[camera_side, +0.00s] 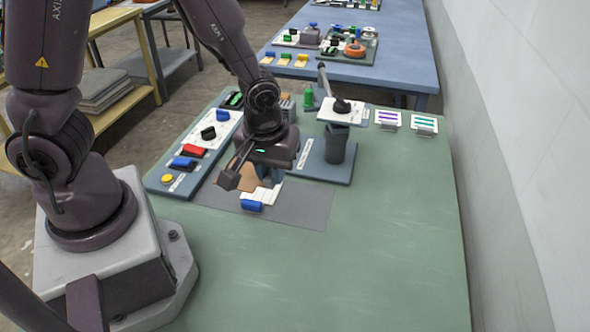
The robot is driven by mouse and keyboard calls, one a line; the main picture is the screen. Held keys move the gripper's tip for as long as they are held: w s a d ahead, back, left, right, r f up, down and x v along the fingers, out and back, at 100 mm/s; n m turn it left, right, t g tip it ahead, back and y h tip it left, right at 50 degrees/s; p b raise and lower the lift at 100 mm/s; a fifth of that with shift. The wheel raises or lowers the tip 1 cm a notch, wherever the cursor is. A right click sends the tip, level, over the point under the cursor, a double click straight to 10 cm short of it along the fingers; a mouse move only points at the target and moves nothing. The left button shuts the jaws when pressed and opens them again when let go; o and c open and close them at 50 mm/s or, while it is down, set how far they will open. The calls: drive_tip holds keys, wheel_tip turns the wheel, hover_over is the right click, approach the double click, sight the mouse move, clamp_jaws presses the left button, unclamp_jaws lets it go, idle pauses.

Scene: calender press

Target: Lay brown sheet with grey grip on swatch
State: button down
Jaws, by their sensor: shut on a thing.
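A brown sheet (248,180) shows at the left of my gripper, low over a grey mat (303,204). My gripper (268,174) points down at the mat's far side and is shut, apparently on the brown sheet's grey grip. The grip is hidden by the fingers or too small to make out. Just in front is a white stepped piece (262,195) with a blue block (251,206) at its near edge. I cannot tell whether the brown sheet touches it or the mat. Which piece is the swatch is unclear.
A left tray (159,188) holds red, blue and black blocks and a yellow button. The green table's right and front are clear.

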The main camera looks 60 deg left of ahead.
drive_tip(key=shift+n+g, duration=0.3)
drive_tip(key=shift+n, duration=0.5)
drive_tip(key=a, duration=0.2)
drive_tip(key=a+f, duration=0.1)
drive_tip(key=a, duration=0.1)
drive_tip(key=shift+s, duration=0.1)
drive_tip(key=shift+n, duration=0.4)
drive_tip(key=w+a, duration=0.4)
drive_tip(key=a, duration=0.1)
drive_tip(key=w+a+f, duration=0.1)
drive_tip(key=w+a, duration=0.3)
drive_tip(key=a, duration=0.1)
drive_tip(key=w+a+f, duration=0.1)
drive_tip(key=w+a, duration=0.3)
drive_tip(key=a, duration=0.1)
drive_tip(key=shift+w+f, duration=0.15)
drive_tip(key=shift+f, duration=0.05)
drive_tip(key=shift+w+f+m, duration=0.9)
drive_tip(key=shift+w+f, duration=0.2)
drive_tip(key=shift+f, duration=0.3)
drive_tip(key=shift+f, duration=0.15)
drive_tip(key=shift+f, duration=0.7)
drive_tip(key=shift+f, duration=0.8)
